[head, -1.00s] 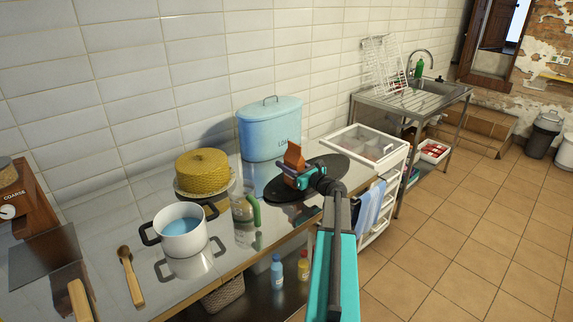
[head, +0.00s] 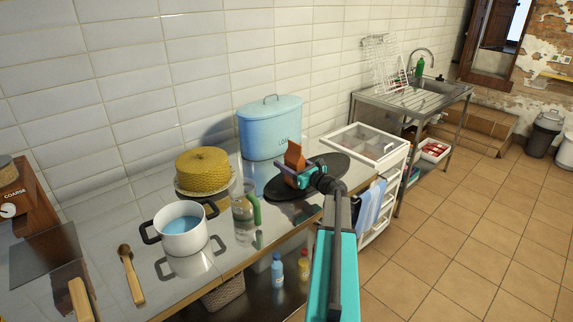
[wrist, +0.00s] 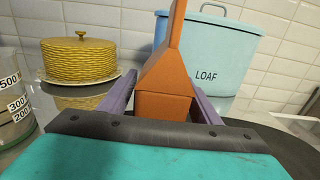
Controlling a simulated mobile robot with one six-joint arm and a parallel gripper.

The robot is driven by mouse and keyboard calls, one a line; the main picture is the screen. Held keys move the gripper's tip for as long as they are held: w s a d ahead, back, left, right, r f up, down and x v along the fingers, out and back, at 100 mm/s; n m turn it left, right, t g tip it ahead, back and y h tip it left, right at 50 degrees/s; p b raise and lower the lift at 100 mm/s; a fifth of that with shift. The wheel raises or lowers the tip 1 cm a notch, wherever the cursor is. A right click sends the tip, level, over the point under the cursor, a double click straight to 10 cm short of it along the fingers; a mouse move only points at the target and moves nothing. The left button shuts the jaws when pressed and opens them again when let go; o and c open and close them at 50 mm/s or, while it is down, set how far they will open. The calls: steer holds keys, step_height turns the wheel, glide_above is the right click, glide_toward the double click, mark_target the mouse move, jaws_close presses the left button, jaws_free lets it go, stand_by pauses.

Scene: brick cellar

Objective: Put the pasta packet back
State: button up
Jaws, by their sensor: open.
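The orange-brown packet (head: 294,155), which I take to be the pasta packet, stands upright on a dark round board (head: 330,167) on the metal counter. It narrows to a tall flap at its top. It also shows in the wrist view (wrist: 166,88), directly ahead. My gripper (head: 296,178) is low beside the packet. In the wrist view its two purple fingers (wrist: 162,98) stand open, one on each side of the packet's lower part. The packet's foot is hidden behind the gripper body.
A blue loaf bin (head: 268,132) stands close behind the packet. A yellow cake dome (head: 203,170), a glass measuring jug (head: 241,205) and a white pot (head: 182,238) stand to the left. A glass-topped drawer trolley (head: 365,143) is to the right.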

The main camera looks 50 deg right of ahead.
steer(key=shift+s, duration=0.7)
steer(key=s+b, duration=0.2)
steer(key=s, duration=0.8)
steer(key=shift+s+a, duration=0.3)
steer(key=shift+a, duration=0.15)
